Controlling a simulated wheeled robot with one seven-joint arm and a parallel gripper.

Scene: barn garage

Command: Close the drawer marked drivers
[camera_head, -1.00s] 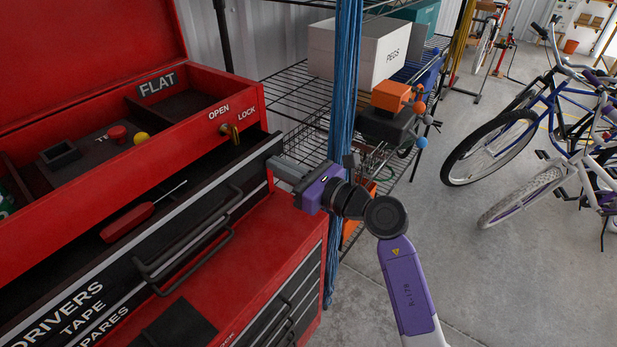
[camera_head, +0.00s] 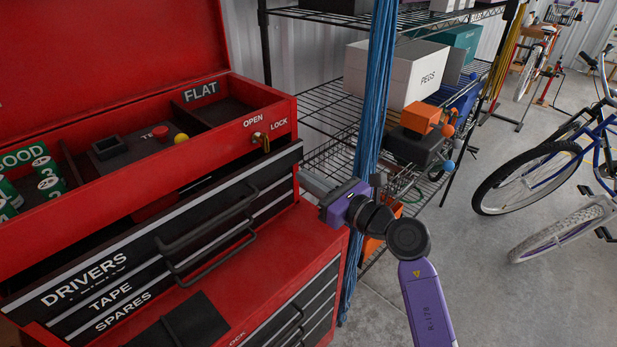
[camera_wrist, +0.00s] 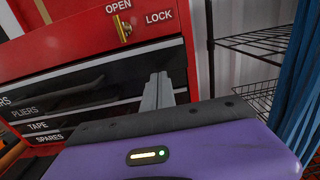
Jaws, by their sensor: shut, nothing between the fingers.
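The drawer marked DRIVERS (camera_head: 85,280) is the top drawer of the red tool chest. Its black front still stands a little proud of the chest, with a narrow dark gap behind it and a bit of red showing inside. The PLIERS label below is mostly hidden by it. My gripper (camera_head: 308,182) is shut and empty at the right end of the drawer front. In the wrist view its closed fingers (camera_wrist: 158,95) overlap the right end of the drawer fronts; whether they touch cannot be told.
A brass key (camera_head: 262,141) sits in the lock between OPEN and LOCK. The TAPE drawer (camera_head: 110,297) and SPARES drawer lie below. Blue cords (camera_head: 372,130) hang right of the chest, before a wire shelf with a PEGS box (camera_head: 410,75). Bicycles stand at right; floor between is clear.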

